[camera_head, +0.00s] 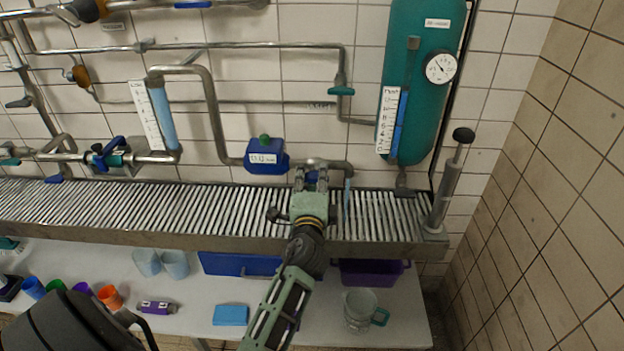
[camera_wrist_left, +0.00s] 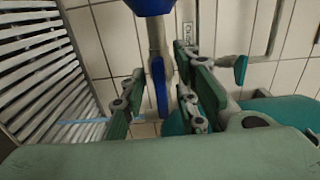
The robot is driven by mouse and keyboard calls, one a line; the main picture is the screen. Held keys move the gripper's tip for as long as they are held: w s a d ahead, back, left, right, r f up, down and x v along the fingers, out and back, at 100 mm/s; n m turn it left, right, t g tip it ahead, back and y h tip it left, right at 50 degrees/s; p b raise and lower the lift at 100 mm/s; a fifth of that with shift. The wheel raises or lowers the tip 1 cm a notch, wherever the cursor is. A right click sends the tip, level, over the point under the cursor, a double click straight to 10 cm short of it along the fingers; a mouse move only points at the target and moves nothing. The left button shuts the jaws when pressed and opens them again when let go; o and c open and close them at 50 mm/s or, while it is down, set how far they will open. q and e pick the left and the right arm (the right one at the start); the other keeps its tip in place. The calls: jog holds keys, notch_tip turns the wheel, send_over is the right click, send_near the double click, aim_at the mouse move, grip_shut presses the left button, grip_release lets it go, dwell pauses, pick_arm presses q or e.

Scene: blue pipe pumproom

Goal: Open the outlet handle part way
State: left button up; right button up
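The blue outlet handle (camera_head: 311,178) is on the grey pipe above the slatted grating, right of the blue meter. It is largely hidden by my left gripper (camera_head: 311,173) in the head view. In the left wrist view the handle (camera_wrist_left: 160,86) is a narrow blue lever between the spread fingers of my left gripper (camera_wrist_left: 157,72). A gap shows between the handle and the left finger; whether it touches the right-hand fingers I cannot tell. My right gripper is not in view.
The blue meter (camera_head: 266,156) stands close left of the gripper. A green tank (camera_head: 424,90) with a gauge (camera_head: 440,68) and a hand pump (camera_head: 450,180) are to the right. The slatted grating (camera_head: 150,208) runs below the pipes. A glass jug (camera_head: 361,308) stands on the lower shelf.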

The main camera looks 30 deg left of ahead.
pick_arm(q)
jog(key=v, duration=0.7)
jog(key=shift+s, duration=0.2)
jog(key=shift+d, duration=0.1)
